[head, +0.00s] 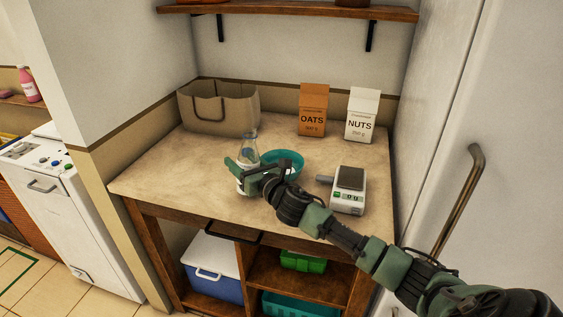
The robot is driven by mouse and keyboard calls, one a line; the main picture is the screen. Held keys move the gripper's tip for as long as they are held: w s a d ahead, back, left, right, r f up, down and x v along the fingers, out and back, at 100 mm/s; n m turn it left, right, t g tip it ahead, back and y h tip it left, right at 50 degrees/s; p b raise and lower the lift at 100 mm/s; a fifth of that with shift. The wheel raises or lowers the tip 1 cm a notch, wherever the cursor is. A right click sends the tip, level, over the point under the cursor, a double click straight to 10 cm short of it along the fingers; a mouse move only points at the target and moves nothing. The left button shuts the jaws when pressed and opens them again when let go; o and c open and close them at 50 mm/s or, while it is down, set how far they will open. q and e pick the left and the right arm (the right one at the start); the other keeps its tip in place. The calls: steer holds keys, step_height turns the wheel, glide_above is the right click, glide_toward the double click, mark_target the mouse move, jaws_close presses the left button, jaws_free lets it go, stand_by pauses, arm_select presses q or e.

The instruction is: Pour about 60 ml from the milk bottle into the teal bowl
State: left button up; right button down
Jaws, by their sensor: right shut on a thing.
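The milk bottle (248,157), clear with white contents, stands about upright at the middle of the counter. My right gripper (246,174) is shut on its lower part, coming in from the right. I cannot tell whether the bottle touches the counter. The teal bowl (291,160) is just to the right of the bottle and slightly behind my gripper. My gripper and wrist hide part of its near side, and I cannot see what is in it. My left gripper is not in view.
OATS (313,110) and NUTS (362,115) packages and a tan bag (219,110) stand at the back. The counter's left part (165,170) is clear. A fridge (500,150) bounds the right.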

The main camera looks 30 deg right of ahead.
steer(key=shift+d+f+n, duration=0.1)
steer(key=shift+n, duration=0.7)
stand_by(2.3)
